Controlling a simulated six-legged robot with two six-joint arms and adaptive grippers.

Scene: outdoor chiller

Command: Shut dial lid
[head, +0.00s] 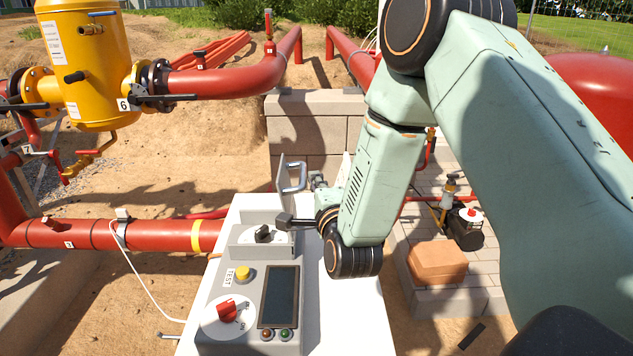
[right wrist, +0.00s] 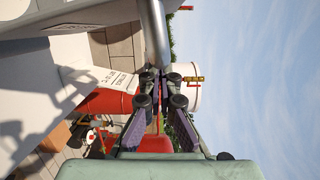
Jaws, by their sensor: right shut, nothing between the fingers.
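The dial lid (head: 282,176) stands raised at the back of the grey control box (head: 246,212), with a metal loop handle (head: 303,178) on it. Under it, a black dial knob (head: 263,234) on a white disc is uncovered. My left gripper is not in view.
The box also carries a yellow button (head: 243,272), a red rotary switch (head: 227,311) and a dark screen (head: 279,296). A red pipe (head: 150,234) runs behind it at left. A yellow tank (head: 85,65) stands at far left, and an orange block (head: 437,262) at right.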

